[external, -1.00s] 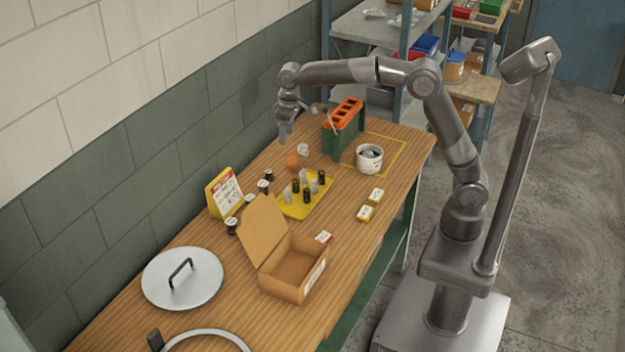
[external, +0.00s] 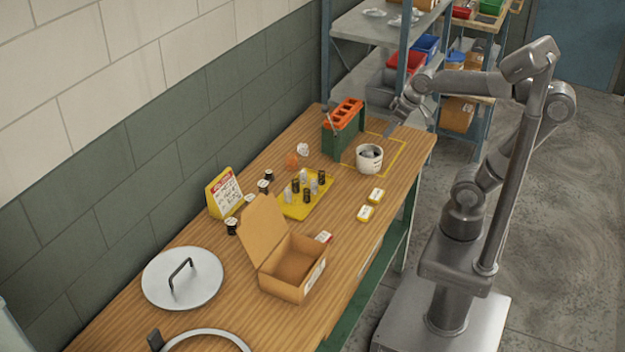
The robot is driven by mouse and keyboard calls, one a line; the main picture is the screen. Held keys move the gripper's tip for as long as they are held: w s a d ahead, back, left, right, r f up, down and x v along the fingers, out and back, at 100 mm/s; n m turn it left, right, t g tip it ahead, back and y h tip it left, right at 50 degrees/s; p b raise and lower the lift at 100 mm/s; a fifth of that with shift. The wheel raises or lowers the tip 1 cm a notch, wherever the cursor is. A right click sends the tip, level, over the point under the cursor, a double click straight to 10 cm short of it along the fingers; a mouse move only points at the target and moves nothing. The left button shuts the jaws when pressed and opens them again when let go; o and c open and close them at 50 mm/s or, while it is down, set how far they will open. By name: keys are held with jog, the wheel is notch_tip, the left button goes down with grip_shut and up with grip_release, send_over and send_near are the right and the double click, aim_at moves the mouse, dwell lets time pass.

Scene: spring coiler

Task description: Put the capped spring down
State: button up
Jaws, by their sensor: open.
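My gripper (external: 390,134) is open and seems empty, raised near the far right end of the bench. A yellow tray (external: 292,211) on the bench holds several small upright pieces, some black and some pale grey. A black piece (external: 321,177) stands at the tray's right side. These look like springs or caps, but they are too small to tell which is the capped spring. My gripper is well apart from the tray.
A green rack with an orange top (external: 344,114) and a white cup (external: 369,158) stand near my gripper. An open cardboard box (external: 293,264), a round lid (external: 205,282) and a yellow sign (external: 222,192) are nearer. Bench between tray and yellow boxes (external: 365,213) is clear.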

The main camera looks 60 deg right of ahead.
jog(key=s+d+f, duration=0.1)
jog(key=s+f, duration=0.2)
jog(key=s, duration=0.2)
jog(key=shift+s+f+t, duration=0.15)
jog(key=shift+f+t, duration=0.1)
jog(key=shift+t, duration=0.05)
